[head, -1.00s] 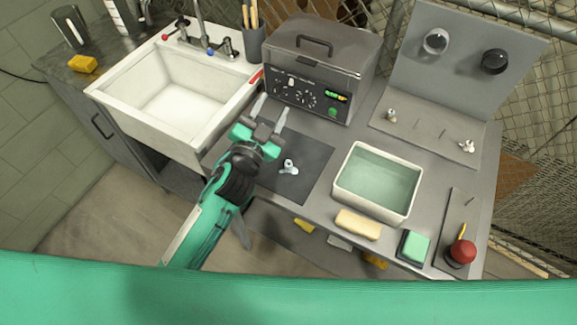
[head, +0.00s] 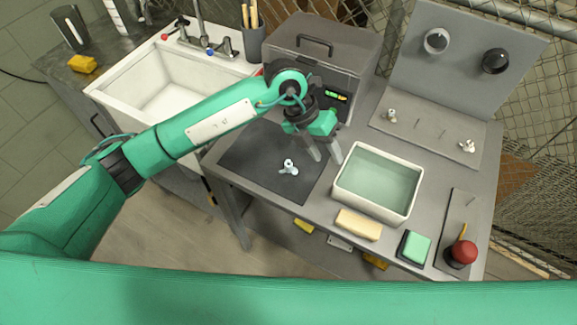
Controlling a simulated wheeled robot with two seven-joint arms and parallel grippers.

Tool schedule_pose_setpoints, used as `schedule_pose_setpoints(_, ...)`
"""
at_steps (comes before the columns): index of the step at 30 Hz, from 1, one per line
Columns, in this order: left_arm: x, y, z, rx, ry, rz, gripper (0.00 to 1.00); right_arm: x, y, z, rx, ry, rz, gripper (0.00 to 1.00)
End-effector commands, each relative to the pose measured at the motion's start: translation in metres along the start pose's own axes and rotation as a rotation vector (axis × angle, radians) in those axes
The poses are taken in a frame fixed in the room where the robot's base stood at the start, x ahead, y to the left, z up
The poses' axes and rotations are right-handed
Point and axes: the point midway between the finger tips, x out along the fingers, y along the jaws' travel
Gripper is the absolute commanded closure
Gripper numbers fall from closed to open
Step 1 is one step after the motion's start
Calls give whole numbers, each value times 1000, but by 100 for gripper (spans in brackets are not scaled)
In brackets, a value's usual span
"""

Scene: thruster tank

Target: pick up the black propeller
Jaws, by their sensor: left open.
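I cannot make out a clearly black propeller. A small pale grey propeller-like part (head: 288,167) lies on the dark mat (head: 250,155). Two similar light parts stand on the grey plate, one at its left (head: 391,115) and one at its right (head: 467,146). A round black part (head: 495,61) is mounted on the upright grey panel, beside a round grey one (head: 436,41). My left gripper (head: 326,155) is open and empty, fingers pointing down, between the pale part and the water-filled tub. My right gripper is out of view.
The white tub (head: 345,185) of greenish water stands right of my left gripper. The grey lidded machine (head: 330,45) is behind it, partly hidden by my arm. A cream sponge (head: 358,224), a green pad (head: 415,247) and a red knob (head: 462,252) line the front edge.

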Motion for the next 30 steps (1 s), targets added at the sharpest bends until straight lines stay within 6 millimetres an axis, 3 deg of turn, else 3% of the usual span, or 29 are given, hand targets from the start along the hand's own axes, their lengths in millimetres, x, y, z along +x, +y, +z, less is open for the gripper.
schedule_pose_setpoints(1,-9,20,4,-6,9,117,56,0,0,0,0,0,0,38)
schedule_pose_setpoints(4,-27,54,8,-36,26,316,56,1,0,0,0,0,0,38)
schedule_pose_setpoints(7,-42,74,9,-62,33,443,56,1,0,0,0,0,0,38)
schedule_pose_setpoints(11,-49,87,10,-82,37,514,56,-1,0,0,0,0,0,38)
schedule_pose_setpoints(24,15,123,5,-83,41,515,56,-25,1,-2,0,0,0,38)
schedule_pose_setpoints(30,25,129,5,-82,38,515,56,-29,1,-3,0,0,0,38)
